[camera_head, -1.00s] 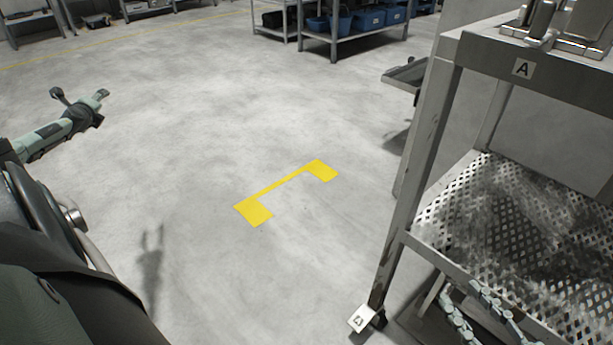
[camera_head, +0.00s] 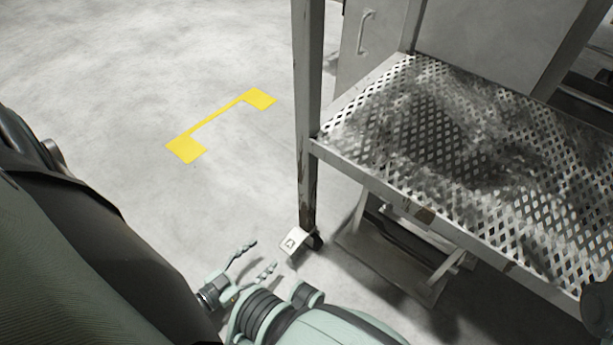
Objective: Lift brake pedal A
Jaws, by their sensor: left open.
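Brake pedal A (camera_head: 295,243) is a small white plate with a dark letter mark. It juts out at a tilt from the caster at the foot of the cart's near leg, close above the floor. My left gripper (camera_head: 258,259) is at the bottom centre of the head view, just left of and below the pedal in the picture. Its two thin pale green fingers are spread apart with nothing between them. A small gap shows between the fingers and the pedal; their height difference is hard to judge. My right gripper is not in view.
The worn grey cart (camera_head: 308,193) has a perforated, stained shelf (camera_head: 450,130) that fills the right side. A metal frame (camera_head: 400,262) stands under it. A yellow floor mark (camera_head: 187,148) lies on the clear concrete to the left. A grey cabinet with a handle (camera_head: 367,32) stands behind.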

